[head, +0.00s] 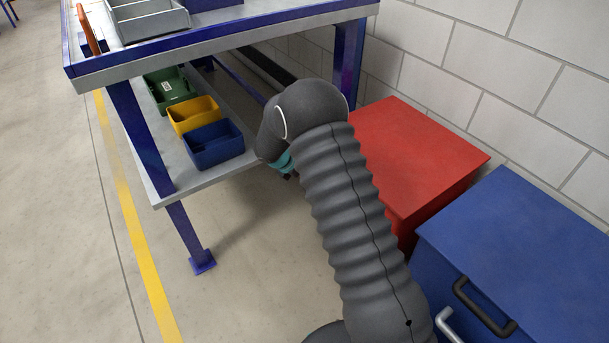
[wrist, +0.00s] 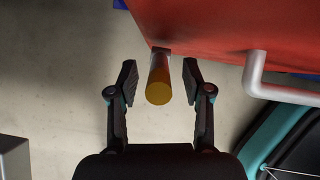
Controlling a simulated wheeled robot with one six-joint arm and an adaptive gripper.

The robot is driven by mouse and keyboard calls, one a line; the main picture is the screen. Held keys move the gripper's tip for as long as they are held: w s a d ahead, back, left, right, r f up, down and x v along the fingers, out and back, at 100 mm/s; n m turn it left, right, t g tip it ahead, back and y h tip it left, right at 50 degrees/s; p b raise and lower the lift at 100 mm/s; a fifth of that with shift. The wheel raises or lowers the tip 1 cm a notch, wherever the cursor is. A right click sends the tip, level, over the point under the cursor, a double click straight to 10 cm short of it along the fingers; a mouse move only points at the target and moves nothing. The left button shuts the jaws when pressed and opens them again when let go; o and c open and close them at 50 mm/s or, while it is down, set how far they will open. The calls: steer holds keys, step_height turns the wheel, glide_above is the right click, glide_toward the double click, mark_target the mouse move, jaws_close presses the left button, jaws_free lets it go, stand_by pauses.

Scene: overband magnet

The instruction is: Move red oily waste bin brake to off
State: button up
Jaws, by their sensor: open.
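The red oily waste bin (head: 418,158) stands by the wall in the head view, partly hidden by my arm. In the wrist view its red side (wrist: 200,25) fills the upper right. A yellow-orange brake lever (wrist: 158,85) with a round end sticks out from the bin's lower edge toward the camera. My gripper (wrist: 160,75) is open, with one finger on each side of the lever. Gaps show between both fingers and the lever, so it is not gripped. In the head view the fingers are mostly hidden behind my arm, and the lever is not visible.
A grey bar handle (wrist: 257,80) sticks out from the red bin, right of my gripper. A blue bin (head: 530,240) stands close beside the red one. A workbench (head: 230,35) with a lower shelf of small bins (head: 195,115) is at left. Floor (head: 240,270) is clear.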

steer(key=shift+r, duration=0.1)
steer(key=v, duration=1.2)
stand_by(0.5)
steer(key=s+d+m+g+y, duration=0.1)
steer(key=s+d+m+g, duration=0.15)
steer(key=s+m, duration=0.75)
steer(key=s+d+r+m+t+y, duration=0.1)
steer(key=s+d+r+m, duration=0.3)
steer(key=s+r, duration=0.3)
steer(key=s+d+r+m+t+y, duration=0.2)
steer(key=s+d+r+m, duration=0.2)
steer(key=s, duration=0.7)
steer(key=s+d+r+m+t+y, duration=0.1)
steer(key=s+d+r+m, duration=0.3)
steer(key=s+r+m, duration=0.4)
steer(key=shift+s+d+r+y, duration=0.25)
steer(key=shift+s+r, duration=0.7)
steer(key=shift+r, duration=0.95)
